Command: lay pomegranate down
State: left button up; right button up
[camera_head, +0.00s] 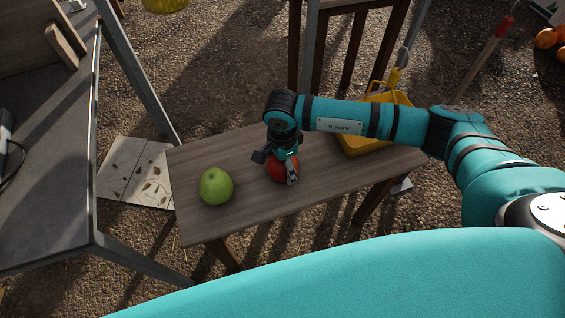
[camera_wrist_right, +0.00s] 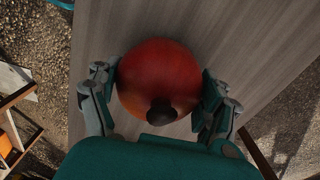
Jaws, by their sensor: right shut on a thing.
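The pomegranate (camera_head: 279,170) is a round red fruit at the middle of the small wooden bench (camera_head: 240,227) in the head view. In the right wrist view the pomegranate (camera_wrist_right: 158,72) fills the space between the fingers, its dark crown toward the camera. My right gripper (camera_head: 283,172) comes from above and is shut on the pomegranate; its fingers (camera_wrist_right: 158,95) lie on both sides of it. The fruit is at or very near the bench top; I cannot tell whether it touches. My left gripper is in neither view.
A green apple (camera_head: 215,186) sits on the bench left of the pomegranate. A yellow container (camera_head: 366,142) stands at the bench's right end, partly behind my right arm. A grey table (camera_head: 60,200) is at the left. Bare wood lies between the apple and the pomegranate.

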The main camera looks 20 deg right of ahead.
jog(key=shift+f, duration=0.15)
jog(key=o, duration=1.2)
jog(key=shift+o, duration=0.2)
